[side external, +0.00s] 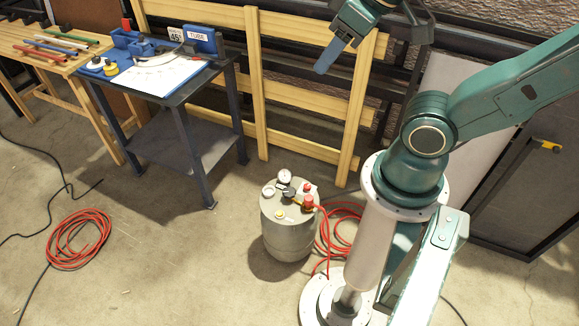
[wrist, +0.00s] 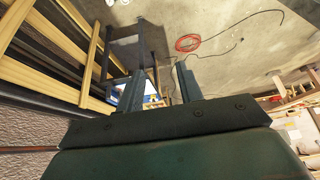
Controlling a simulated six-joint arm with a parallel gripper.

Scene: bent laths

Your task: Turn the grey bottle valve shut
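The grey bottle (side external: 288,238) stands upright on the concrete floor, just left of my arm's base. On its top are a round white-faced gauge (side external: 284,177), brass fittings and a red part (side external: 308,201) at the right, where a red hose joins. Which small part is the valve handle, and how far it is turned, I cannot tell. My gripper (side external: 327,58) is high above and behind the bottle, in front of the wooden rack, far from it. In the wrist view its two fingers (wrist: 161,80) are apart with nothing between them. The bottle does not show in the wrist view.
A dark metal table (side external: 180,95) with blue fixtures and a white sheet stands at left, beside a wooden bench (side external: 40,65) with coloured rods. A wooden rack (side external: 290,80) stands behind. A coiled red hose (side external: 78,238) lies on the floor at left.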

